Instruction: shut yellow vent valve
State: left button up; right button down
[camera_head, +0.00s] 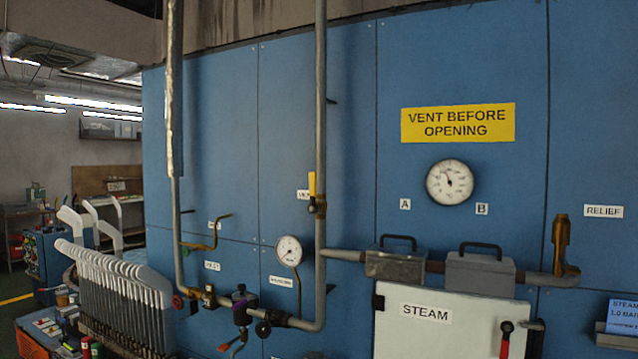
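The yellow vent valve handle (312,184) stands upright on the vertical grey pipe, roughly in line with it. Its brass-coloured valve body (318,206) sits just below the handle. A small white label (302,195) beside it is partly hidden by the pipe and handle. Neither of my grippers is in view, and nothing touches the handle.
Two handled grey boxes (480,273) sit on the horizontal pipe. A gauge (288,251) is left of the vertical pipe (320,110).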

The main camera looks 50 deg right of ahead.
aim_at(312, 209)
jog(key=z, duration=0.5)
jog(key=i, duration=1.35)
jog(key=z, duration=0.3)
